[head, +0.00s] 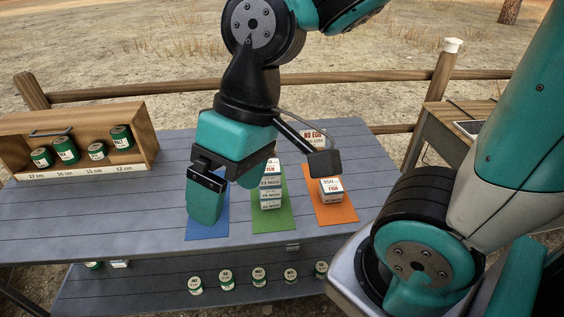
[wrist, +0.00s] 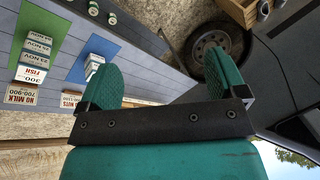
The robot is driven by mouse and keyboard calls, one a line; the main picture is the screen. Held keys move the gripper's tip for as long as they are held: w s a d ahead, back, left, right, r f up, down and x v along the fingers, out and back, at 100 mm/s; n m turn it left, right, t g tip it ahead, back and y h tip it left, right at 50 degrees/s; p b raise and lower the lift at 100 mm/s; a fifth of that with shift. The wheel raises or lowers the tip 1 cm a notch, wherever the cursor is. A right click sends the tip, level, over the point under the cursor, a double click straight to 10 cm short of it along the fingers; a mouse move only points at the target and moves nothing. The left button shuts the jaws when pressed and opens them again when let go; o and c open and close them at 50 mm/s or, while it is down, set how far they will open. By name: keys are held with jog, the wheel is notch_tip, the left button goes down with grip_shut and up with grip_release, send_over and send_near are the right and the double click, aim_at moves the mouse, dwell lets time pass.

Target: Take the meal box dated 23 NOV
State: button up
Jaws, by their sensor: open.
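A stack of white meal boxes (head: 270,194) stands on the green mat (head: 287,218), its top box marked FISH. One lower label seems to read 23 NOV, but the print is too small to be sure. The stack also shows in the wrist view (wrist: 35,58), with several NOV labels. My gripper (head: 206,202) is over the blue mat (head: 208,232), left of the stack. In the wrist view its fingers (wrist: 164,78) are wide apart with nothing between them. A white box (wrist: 94,64) on the blue mat is partly behind one finger; the gripper hides it in the head view.
Another FISH box (head: 331,190) sits on the orange mat (head: 342,212), below a NO EGG sign (head: 313,135). A wooden shelf box (head: 140,150) with several cans stands at the left. More cans (head: 227,280) stand on the lower shelf. The table's front left is clear.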

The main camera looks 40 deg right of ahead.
jog(key=w+d+m, duration=0.3)
jog(key=m, duration=0.1)
jog(key=w+d+f+m, duration=0.1)
jog(key=w+d+m, duration=0.2)
jog(key=w+m, duration=0.1)
jog(key=w+d+m+t+p, duration=0.1)
jog(key=w+d+m, duration=0.2)
jog(key=w+m, duration=0.1)
jog(key=shift+w+f+m+h, duration=0.15)
jog(key=shift+f+m+h, duration=0.15)
jog(key=shift+m, duration=0.5)
jog(key=m, duration=1.6)
send_over(269, 166)
jog(key=s+d, duration=0.2)
jog(key=d, duration=0.1)
notch_tip(269, 166, down, 5)
jog(key=shift+t+h, duration=0.4)
jog(key=x, duration=0.7)
jog(key=p+x, duration=0.1)
jog(key=x, duration=0.3)
jog(key=shift+s+d+f, duration=0.15)
jog(key=shift+d+f, duration=0.15)
jog(key=shift+f, duration=0.15)
jog(key=shift+p+x, duration=0.5)
jog(key=shift+x, duration=2.45)
jog(key=shift+d, duration=0.1)
jog(key=c, duration=1.1)
jog(key=shift+o, duration=0.2)
